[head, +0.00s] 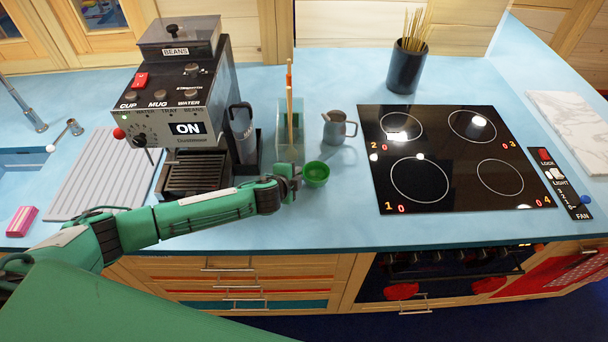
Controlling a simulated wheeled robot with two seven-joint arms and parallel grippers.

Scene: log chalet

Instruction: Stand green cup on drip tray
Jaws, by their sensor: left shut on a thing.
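The green cup (316,175) is upright at the counter's front, right of the coffee machine (178,110). My left gripper (294,177) reaches in from the left and is shut on the cup's left side. I cannot tell whether the cup touches the counter or is held just above it. The drip tray (194,176) is the dark slatted grille at the machine's foot, left of the cup; my left forearm passes in front of its lower edge. The right gripper is not in view.
A clear container (290,140) with sticks stands behind my gripper, between machine and cup. A small grey jug (338,128) stands behind the cup. The black hob (455,155) is to the right. A ribbed draining board (100,175) lies left of the machine.

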